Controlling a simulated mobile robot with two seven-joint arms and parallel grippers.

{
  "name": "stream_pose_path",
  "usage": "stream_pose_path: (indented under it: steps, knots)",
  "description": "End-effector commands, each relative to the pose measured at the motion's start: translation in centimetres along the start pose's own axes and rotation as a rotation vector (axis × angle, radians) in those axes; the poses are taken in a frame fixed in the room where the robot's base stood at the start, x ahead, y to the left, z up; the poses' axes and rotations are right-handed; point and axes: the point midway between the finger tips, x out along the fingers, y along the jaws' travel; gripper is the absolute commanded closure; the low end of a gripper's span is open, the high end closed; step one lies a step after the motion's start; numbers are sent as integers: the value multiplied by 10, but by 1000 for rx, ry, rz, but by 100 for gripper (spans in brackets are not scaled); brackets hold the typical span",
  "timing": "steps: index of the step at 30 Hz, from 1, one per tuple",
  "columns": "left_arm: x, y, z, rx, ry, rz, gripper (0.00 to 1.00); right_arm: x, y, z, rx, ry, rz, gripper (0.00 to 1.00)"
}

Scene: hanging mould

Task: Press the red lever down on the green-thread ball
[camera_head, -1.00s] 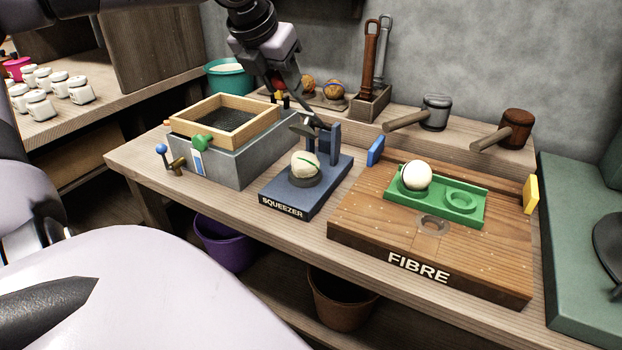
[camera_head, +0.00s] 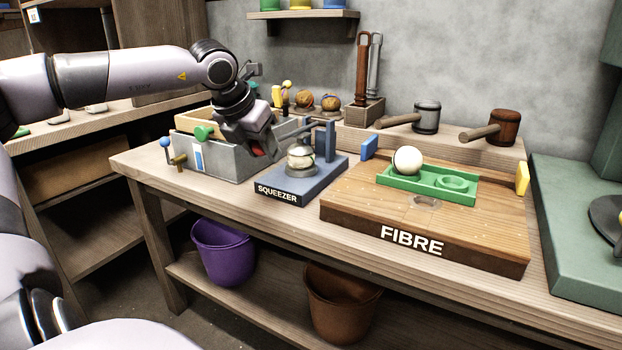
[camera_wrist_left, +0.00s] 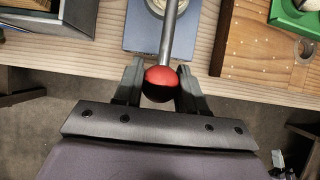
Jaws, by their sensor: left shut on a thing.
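The blue squeezer (camera_head: 270,188) stands on the bench with the pale ball (camera_head: 300,165) in its cup; the green thread is hard to make out now.
The grey box (camera_head: 205,155) with a wooden frame is close on the left of my gripper. The FIBRE board (camera_head: 420,225), with a green tray (camera_head: 405,181) and white ball (camera_head: 408,160), is right of the squeezer. Purple (camera_head: 222,250) and brown (camera_head: 340,305) buckets stand below.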

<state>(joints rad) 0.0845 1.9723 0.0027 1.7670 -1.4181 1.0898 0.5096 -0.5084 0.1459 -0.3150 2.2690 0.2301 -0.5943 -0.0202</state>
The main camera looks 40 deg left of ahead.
Motion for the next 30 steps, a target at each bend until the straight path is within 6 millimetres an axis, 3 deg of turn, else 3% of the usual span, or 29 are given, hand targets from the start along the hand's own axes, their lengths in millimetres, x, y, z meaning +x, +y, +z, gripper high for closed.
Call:
stream_pose_path:
  steps: [30]
  knots:
    - [12,2,-7,1,3,-2,74,5,-2,5,22,8,-22,100]
